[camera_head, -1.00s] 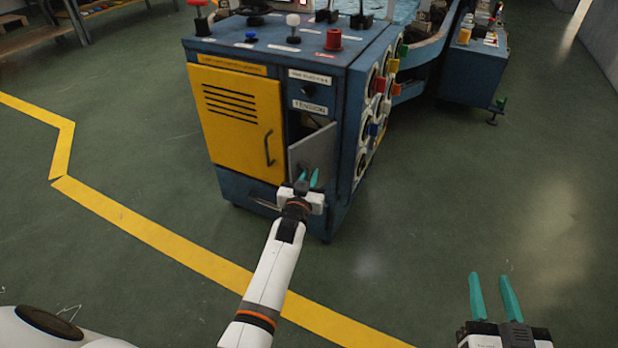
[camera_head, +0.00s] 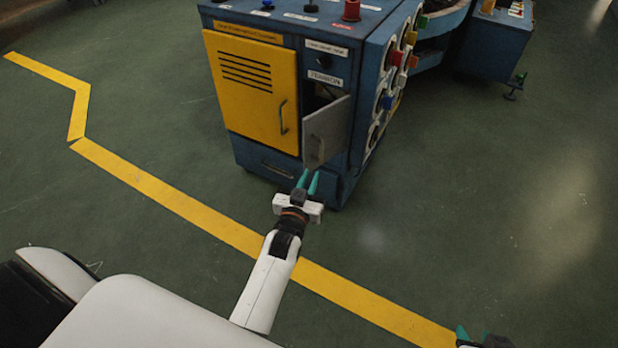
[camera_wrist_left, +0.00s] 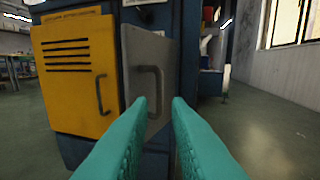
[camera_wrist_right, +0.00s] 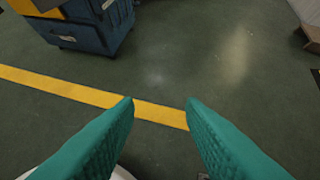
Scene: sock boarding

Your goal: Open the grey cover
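The grey cover (camera_head: 328,131) is a small hinged door on the front of the blue cabinet (camera_head: 262,158), right of the yellow door. It stands partly open, swung outward, with a dark gap at its left. Its grey handle shows in the left wrist view on the cover (camera_wrist_left: 152,60). My left gripper (camera_head: 308,182) is just in front of and below the cover, its teal fingers apart with nothing between them; in the left wrist view the fingers (camera_wrist_left: 160,105) point at the handle without closing on it. My right gripper (camera_wrist_right: 160,104) is open and empty over the floor.
The yellow door (camera_head: 252,88) with its own handle is shut beside the cover. Coloured knobs (camera_head: 398,58) line the cabinet's right side. A yellow floor line (camera_head: 180,205) runs before the cabinet.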

